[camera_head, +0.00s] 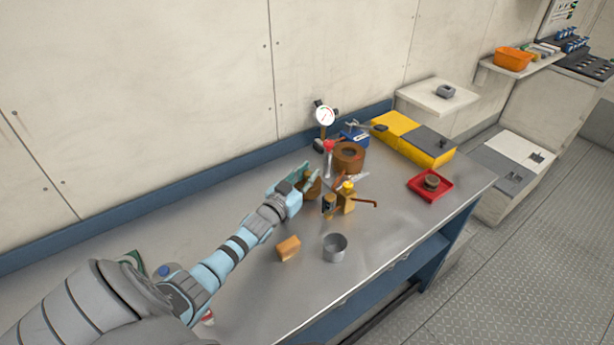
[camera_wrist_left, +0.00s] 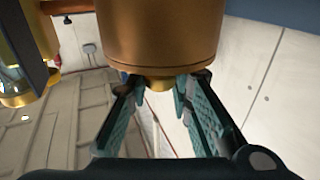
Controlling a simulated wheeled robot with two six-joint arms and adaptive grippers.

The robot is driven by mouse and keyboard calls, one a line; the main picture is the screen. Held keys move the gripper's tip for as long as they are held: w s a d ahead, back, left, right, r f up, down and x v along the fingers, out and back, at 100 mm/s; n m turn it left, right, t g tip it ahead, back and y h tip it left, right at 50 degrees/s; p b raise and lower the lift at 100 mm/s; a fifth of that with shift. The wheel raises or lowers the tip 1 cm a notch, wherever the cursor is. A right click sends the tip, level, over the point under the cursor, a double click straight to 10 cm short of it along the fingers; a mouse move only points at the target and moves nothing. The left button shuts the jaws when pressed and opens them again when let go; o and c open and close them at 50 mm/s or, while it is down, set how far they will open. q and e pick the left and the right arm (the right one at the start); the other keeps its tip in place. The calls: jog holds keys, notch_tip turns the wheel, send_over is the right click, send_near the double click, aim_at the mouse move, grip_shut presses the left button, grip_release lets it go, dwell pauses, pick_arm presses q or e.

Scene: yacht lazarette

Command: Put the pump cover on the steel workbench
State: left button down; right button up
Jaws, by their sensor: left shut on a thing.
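My left gripper (camera_head: 305,182) is over the middle of the steel workbench (camera_head: 235,300). It is shut on a round bronze-coloured part, which I take to be the pump cover (camera_head: 314,190). In the left wrist view the pump cover (camera_wrist_left: 160,35) fills the top middle, with a narrower boss between the fingertips (camera_wrist_left: 162,85) of the left gripper. In the head view the gripper partly hides the pump cover. I cannot tell whether it touches the bench top. My right gripper is not in view.
Close right of the gripper stand a yellow-topped brass item (camera_head: 347,197) and a small amber jar (camera_head: 328,204). Behind are a brown ring-shaped part (camera_head: 349,157) and a gauge (camera_head: 325,115). A tan block (camera_head: 288,248), grey cup (camera_head: 335,247) and red tray (camera_head: 416,191) also stand there. The front-left bench is mostly clear.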

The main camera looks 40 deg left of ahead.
pick_arm(q)
jog(key=shift+s+f, duration=0.25)
jog(key=shift+f, duration=0.35)
jog(key=c, duration=1.4)
grip_release()
jog(key=shift+f, duration=0.2)
jog(key=shift+c, duration=0.2)
jog(key=shift+r, duration=0.1)
jog(key=shift+r+p, duration=0.35)
jog(key=shift+p, duration=0.05)
jog(key=s+p, duration=0.1)
jog(key=s, duration=0.2)
jog(key=s+p, duration=0.2)
jog(key=s, duration=0.2)
jog(key=s+d+r+p, duration=0.1)
jog(key=s+p, duration=0.1)
jog(key=s, duration=0.1)
jog(key=shift+s, duration=0.35)
jog(key=shift+s+f, duration=0.1)
jog(key=shift+s, duration=0.35)
jog(key=shift+d, duration=0.1)
jog(key=shift+w, duration=0.1)
